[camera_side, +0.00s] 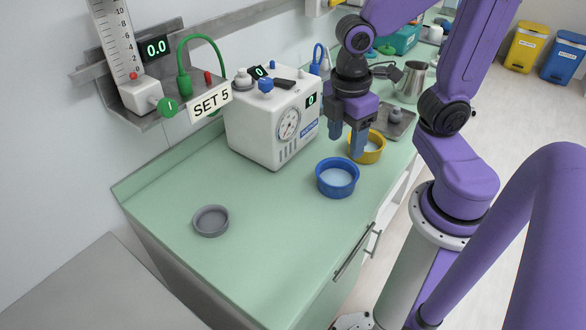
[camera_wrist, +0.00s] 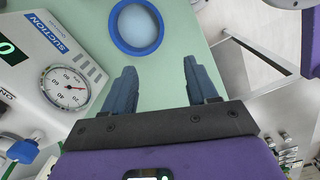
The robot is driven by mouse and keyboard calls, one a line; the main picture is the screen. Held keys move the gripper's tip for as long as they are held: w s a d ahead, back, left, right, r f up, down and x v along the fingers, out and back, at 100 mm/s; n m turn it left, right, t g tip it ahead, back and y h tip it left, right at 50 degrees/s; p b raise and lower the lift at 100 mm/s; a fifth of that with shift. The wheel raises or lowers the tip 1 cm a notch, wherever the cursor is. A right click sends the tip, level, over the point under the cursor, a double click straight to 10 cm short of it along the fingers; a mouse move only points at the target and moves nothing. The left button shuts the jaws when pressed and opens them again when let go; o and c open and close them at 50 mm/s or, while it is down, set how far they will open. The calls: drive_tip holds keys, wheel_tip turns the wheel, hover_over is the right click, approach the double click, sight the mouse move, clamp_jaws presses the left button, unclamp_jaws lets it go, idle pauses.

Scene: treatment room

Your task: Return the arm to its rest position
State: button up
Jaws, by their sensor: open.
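My gripper (camera_side: 347,140) hangs fingers down from my purple arm above the green counter, beside the white suction unit. It is open, with nothing between the fingers. In the wrist view the two dark blue fingers (camera_wrist: 163,88) stand apart over bare counter. A blue dish (camera_side: 337,178) with pale contents sits on the counter close to the fingers, and it also shows beyond the fingertips in the wrist view (camera_wrist: 158,46). A yellow dish (camera_side: 377,150) stands behind the fingers in the side view, partly hidden by them.
The suction unit (camera_side: 262,130) with its gauge stands against the wall. A grey dish (camera_side: 211,231) sits at the near left of the counter (camera_side: 262,235). A metal jug (camera_side: 410,83) and a grey tray (camera_side: 402,124) are farther back. The counter's front left is mostly clear.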

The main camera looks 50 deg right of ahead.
drive_tip(key=s+a+m+y, duration=0.1)
drive_tip(key=s+a, duration=0.1)
drive_tip(key=s, duration=0.4)
drive_tip(key=shift+s, duration=0.3)
